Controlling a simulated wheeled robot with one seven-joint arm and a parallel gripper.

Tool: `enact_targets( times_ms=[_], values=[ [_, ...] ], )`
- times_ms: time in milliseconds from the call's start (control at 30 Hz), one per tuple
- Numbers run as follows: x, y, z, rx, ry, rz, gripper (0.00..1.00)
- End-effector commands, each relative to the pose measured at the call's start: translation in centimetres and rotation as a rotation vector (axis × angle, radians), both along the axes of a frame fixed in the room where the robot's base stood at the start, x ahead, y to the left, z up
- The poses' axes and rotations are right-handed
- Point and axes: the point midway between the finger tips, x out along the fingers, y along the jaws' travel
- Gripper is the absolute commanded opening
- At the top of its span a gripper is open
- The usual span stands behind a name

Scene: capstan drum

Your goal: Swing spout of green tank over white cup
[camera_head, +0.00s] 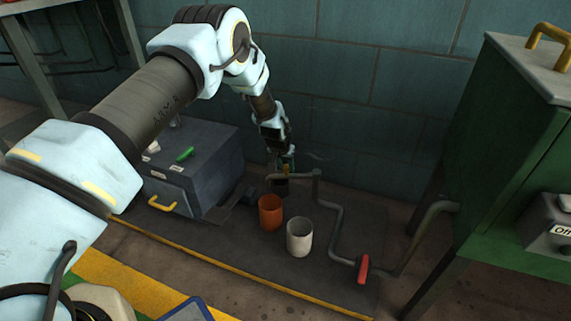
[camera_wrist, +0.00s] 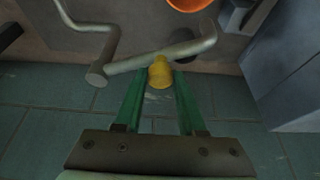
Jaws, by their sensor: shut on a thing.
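The green tank (camera_head: 480,165) stands at the right. A grey pipe leaves it, passes a red valve handle (camera_head: 363,269), and rises to an upright post. The swinging spout (camera_head: 303,175) reaches left from the post's top, its tip just behind the orange cup in the picture. The spout also shows in the wrist view (camera_wrist: 195,46), with a yellow knob (camera_wrist: 160,73). My gripper (camera_head: 285,166) is at the spout; in the wrist view its green fingers (camera_wrist: 160,82) are shut on the yellow knob. The white cup (camera_head: 300,238) stands upright, nearer the camera, right of the orange cup; the spout is not above it.
The orange cup (camera_head: 270,213) stands left of the white cup and shows partly in the wrist view (camera_wrist: 190,4). A dark grey cabinet (camera_head: 195,165) with a yellow handle is at the left. A wall is close behind my gripper.

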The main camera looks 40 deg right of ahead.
Motion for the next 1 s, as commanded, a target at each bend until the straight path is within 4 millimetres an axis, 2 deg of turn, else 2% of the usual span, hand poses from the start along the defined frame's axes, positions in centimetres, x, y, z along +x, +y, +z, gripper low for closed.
enact_targets(
  times_ms=[600, 1000],
  values=[
    [-5.7, 1.2, 0.0, 0.0, -0.003, 0.577, 0.0],
    [-9.4, 0.5, -0.2, -0.002, -0.002, 0.924, 0.0]
  ],
)
